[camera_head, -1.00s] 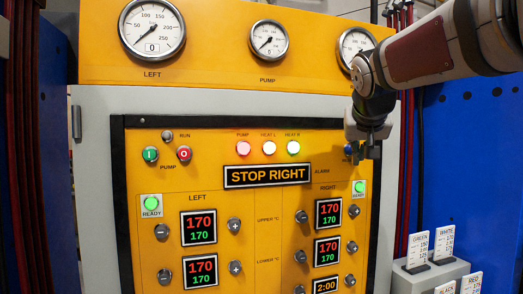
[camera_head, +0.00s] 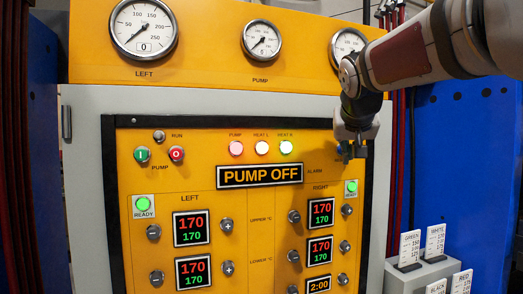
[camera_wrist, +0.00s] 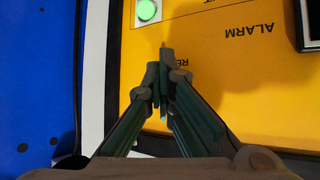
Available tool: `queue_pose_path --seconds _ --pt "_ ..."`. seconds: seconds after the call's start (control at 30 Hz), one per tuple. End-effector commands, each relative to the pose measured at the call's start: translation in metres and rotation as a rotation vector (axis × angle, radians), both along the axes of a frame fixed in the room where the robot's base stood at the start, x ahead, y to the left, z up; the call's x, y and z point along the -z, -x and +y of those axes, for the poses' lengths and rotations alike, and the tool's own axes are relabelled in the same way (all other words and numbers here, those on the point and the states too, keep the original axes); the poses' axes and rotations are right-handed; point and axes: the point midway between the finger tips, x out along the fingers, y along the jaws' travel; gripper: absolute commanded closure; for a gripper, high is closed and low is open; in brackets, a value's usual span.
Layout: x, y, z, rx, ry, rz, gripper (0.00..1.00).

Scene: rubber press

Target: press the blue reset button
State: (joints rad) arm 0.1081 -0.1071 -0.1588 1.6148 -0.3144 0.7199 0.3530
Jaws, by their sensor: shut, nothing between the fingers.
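The blue reset button (camera_head: 340,149) shows only as a small sliver of blue at the left side of my gripper, on the upper right of the yellow panel (camera_head: 200,130). My gripper (camera_head: 355,152) is in front of it, pointing at the panel. In the wrist view my gripper (camera_wrist: 163,82) is shut and empty, its fingertips together over the partly covered label starting "RE". The display (camera_head: 259,174) reads "PUMP OFF".
A lit green READY lamp (camera_head: 352,187) sits below my gripper. Green (camera_head: 142,154) and red (camera_head: 176,153) pump buttons are at left. Gauges (camera_head: 262,40) line the top. Label cards (camera_head: 410,249) stand on a grey block at the lower right.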

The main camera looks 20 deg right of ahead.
Motion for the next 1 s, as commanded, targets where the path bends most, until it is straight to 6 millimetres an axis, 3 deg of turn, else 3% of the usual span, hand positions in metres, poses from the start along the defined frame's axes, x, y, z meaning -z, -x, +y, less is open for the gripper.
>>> queue_pose_path --seconds 0.47,1.0 --pt "0.000 0.000 0.000 -0.001 0.000 -0.001 1.00" --pt "0.000 0.024 0.000 -0.001 0.001 -0.001 1.00"
